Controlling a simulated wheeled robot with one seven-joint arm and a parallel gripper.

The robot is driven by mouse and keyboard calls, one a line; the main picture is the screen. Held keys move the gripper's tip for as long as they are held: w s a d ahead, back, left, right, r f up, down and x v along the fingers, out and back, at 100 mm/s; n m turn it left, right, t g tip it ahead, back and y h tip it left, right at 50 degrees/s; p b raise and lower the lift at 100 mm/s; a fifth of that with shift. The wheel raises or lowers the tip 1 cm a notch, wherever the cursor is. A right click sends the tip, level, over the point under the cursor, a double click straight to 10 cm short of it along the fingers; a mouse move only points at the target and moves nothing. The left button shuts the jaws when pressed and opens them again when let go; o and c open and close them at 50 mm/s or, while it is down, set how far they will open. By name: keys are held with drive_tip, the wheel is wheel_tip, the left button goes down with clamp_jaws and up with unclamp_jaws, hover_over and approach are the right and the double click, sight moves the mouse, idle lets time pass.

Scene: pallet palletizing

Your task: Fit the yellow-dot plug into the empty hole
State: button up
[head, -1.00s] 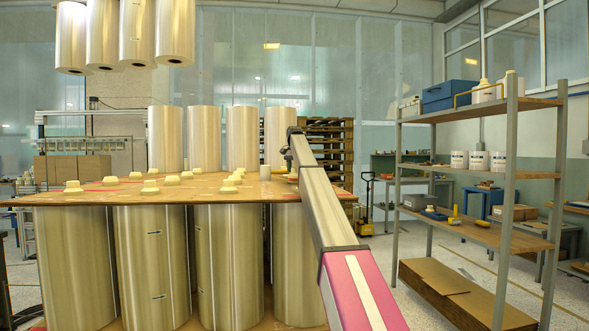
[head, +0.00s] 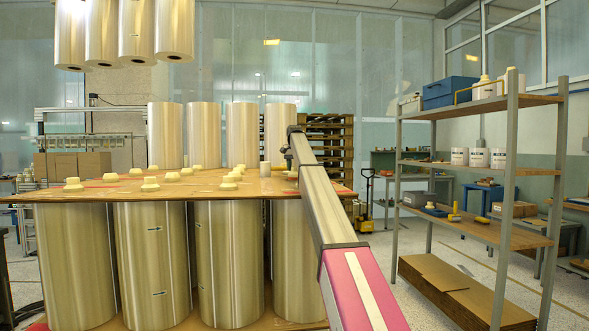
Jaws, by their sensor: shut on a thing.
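My arm reaches from the lower right to the board (head: 110,193) on top of the large rolls. My gripper (head: 289,160) is small and dark at the arm's far end, over the right part of the board. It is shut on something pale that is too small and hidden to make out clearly. Several cream plugs (head: 150,185) stand on the board, and some sit close together near its middle (head: 228,184). No yellow dot can be made out on any plug. The empty hole cannot be seen.
Large rolls (head: 204,135) stand along the board's back, and more (head: 154,255) hold it up. Other rolls (head: 174,30) hang at upper left. A small pale cylinder (head: 265,169) stands just left of my gripper. A metal shelf (head: 485,165) stands at right.

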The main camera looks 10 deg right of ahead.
drive_tip(key=shift+f, duration=0.1)
drive_tip(key=o, duration=1)
drive_tip(key=shift+c, duration=0.2)
